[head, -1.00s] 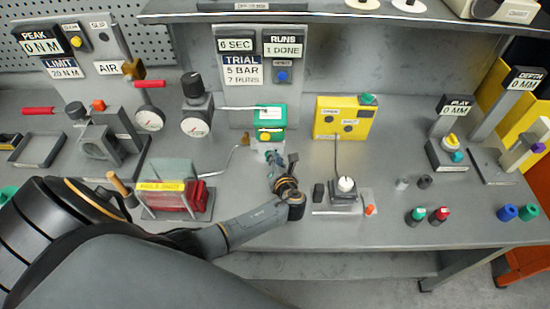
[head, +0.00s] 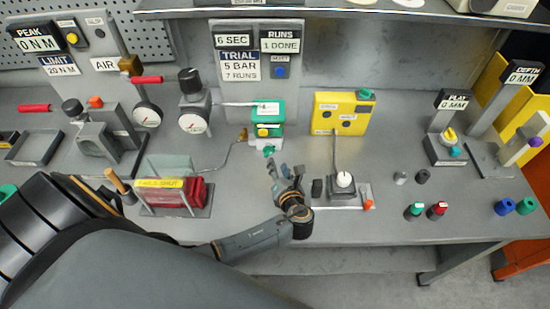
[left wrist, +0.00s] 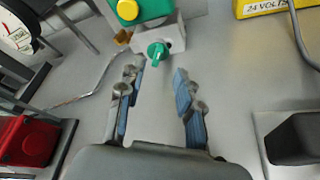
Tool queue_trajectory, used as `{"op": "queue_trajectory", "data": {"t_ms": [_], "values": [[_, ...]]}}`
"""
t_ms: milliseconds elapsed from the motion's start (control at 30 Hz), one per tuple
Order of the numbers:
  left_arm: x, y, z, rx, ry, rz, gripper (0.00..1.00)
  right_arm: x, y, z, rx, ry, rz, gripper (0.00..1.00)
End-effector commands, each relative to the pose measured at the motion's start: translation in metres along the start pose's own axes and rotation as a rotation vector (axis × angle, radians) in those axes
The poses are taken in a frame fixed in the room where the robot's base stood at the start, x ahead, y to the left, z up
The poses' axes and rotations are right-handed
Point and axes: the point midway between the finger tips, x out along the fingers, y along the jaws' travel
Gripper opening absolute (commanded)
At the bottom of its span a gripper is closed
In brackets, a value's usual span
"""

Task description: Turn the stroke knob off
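A small green knob (head: 269,151) sits on the front of a pale block below the green unit (head: 268,113). It looks like the stroke knob, but I cannot read a label on it. In the left wrist view the knob (left wrist: 158,52) has its grip bar roughly upright in the picture. My left gripper (head: 289,171) is on the near right side of the knob, apart from it. In the left wrist view the two blue-padded fingers (left wrist: 158,82) are spread with nothing between them, and the knob lies beyond their tips. My right gripper is not in view.
A yellow box (head: 341,113) stands right of the green unit, with a cable to a white-topped device (head: 344,181) close to the right of my gripper. A red actuator (head: 178,194) in a stand is to the left. Gauges stand behind it. Bare bench surrounds the knob's front.

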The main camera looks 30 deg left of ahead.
Motion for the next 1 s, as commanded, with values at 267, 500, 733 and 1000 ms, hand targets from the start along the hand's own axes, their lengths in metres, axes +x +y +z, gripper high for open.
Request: {"op": "queue_trajectory", "data": {"t_ms": [267,500,733,1000], "values": [[-0.039,0.0,0.0,0.0,0.001,-0.002,0.35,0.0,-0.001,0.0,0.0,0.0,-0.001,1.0],[-0.044,0.0,0.0,-0.001,0.001,0.001,0.35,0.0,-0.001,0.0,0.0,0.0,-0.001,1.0],[-0.042,-0.001,-0.001,-0.038,0.003,-0.006,0.08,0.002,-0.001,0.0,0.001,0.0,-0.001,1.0],[-0.024,-0.013,-0.016,-0.641,0.062,-0.088,0.0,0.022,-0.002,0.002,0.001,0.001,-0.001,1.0]]}}
